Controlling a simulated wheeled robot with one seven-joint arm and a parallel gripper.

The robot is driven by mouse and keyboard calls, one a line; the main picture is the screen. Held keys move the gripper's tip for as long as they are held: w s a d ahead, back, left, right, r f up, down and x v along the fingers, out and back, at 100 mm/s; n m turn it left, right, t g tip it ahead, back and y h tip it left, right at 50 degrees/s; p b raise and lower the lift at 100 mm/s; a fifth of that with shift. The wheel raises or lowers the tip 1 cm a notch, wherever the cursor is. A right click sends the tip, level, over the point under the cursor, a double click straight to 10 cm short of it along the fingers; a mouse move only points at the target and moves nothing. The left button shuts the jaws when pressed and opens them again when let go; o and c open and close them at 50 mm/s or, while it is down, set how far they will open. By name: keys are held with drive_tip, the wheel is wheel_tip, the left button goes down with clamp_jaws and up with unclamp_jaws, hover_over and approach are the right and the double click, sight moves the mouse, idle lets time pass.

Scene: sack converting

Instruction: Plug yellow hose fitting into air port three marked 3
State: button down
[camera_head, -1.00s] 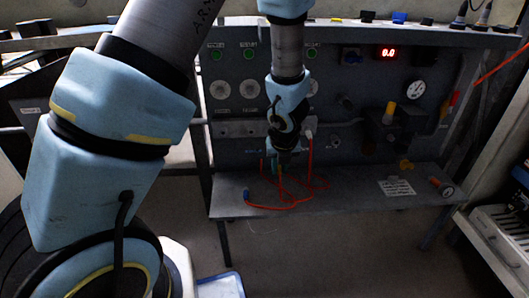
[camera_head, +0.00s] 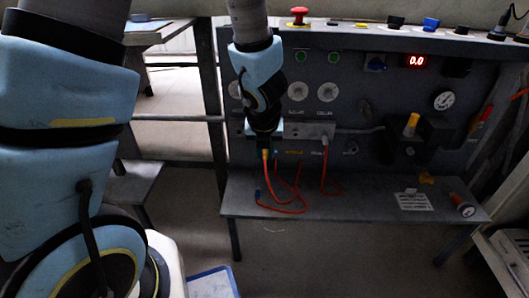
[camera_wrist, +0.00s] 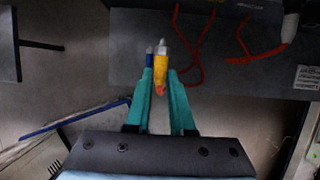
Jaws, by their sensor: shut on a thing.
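My gripper (camera_head: 264,143) is shut on the yellow hose fitting (camera_head: 265,154) near the left end of the grey port manifold (camera_head: 310,131). In the wrist view, the yellow fitting (camera_wrist: 160,66) stands between the teal fingertips (camera_wrist: 160,78), its metal tip pointing away from me. A red hose trails from the fitting down to the shelf. Port numbers are too small to read, and my gripper hides the manifold's left end.
A whitish fitting (camera_head: 325,141) with a red hose sits at the manifold's right part. A yellow-topped regulator (camera_head: 411,125) projects at right.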

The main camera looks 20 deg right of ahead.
drive_tip(key=shift+w+d+p, duration=0.4)
drive_tip(key=shift+w, duration=0.4)
drive_tip(key=shift+w+d+p, duration=0.35)
drive_tip(key=shift+w+p, duration=0.1)
drive_tip(key=shift+w, duration=0.3)
drive_tip(key=shift+w+d+p, duration=0.4)
drive_tip(key=shift+w, duration=0.4)
drive_tip(key=shift+w+d+p, duration=0.2)
drive_tip(key=shift+w+p, duration=0.1)
drive_tip(key=shift+w, duration=0.2)
drive_tip(key=shift+w+d+p, duration=0.2)
drive_tip(key=shift+w+p, duration=0.1)
drive_tip(key=shift+w, duration=0.15)
idle(0.4)
drive_tip(key=c, duration=0.7)
unclamp_jaws()
drive_tip(key=p+v, duration=0.7)
drive_tip(key=v, duration=0.3)
drive_tip(key=shift+s+r, duration=0.2)
drive_tip(key=shift+r, duration=0.2)
